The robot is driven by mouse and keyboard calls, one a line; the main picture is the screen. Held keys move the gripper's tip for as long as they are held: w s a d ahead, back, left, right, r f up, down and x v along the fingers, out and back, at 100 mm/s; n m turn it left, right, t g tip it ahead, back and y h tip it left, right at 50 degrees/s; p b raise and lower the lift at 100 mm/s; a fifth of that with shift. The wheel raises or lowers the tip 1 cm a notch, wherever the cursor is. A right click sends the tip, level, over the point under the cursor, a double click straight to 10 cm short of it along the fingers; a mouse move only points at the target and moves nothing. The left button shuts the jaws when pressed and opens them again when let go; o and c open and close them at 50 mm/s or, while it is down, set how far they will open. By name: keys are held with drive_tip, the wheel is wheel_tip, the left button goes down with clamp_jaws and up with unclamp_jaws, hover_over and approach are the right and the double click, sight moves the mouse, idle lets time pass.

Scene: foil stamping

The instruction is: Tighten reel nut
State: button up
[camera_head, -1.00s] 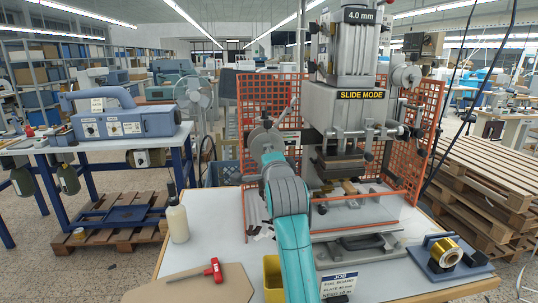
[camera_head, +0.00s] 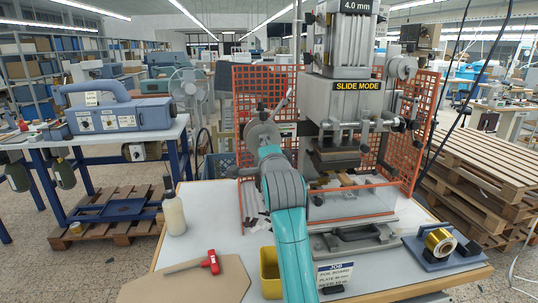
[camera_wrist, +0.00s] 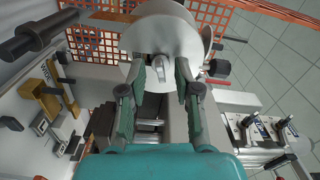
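The reel shows in the wrist view as a pale grey disc (camera_wrist: 163,38) with a small grey nut (camera_wrist: 157,70) at its centre. My gripper (camera_wrist: 160,75) is open, with its two fingers apart on either side of the nut. I cannot tell if the fingers touch it. In the head view the reel (camera_head: 261,132) is on the left side of the stamping press (camera_head: 350,110). There my own arm hides the gripper and the nut.
An orange mesh guard (camera_head: 262,88) stands behind the reel and around the press. On the white table are a bottle (camera_head: 174,214), a red-handled tool (camera_head: 210,262), a yellow bin (camera_head: 270,272), a job sign (camera_head: 335,275) and a gold foil roll (camera_head: 439,242). Pallets (camera_head: 480,180) stand at right.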

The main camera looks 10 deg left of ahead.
drive_tip(key=v, duration=1.1)
drive_tip(key=shift+s, duration=0.2)
drive_tip(key=shift+d, duration=0.1)
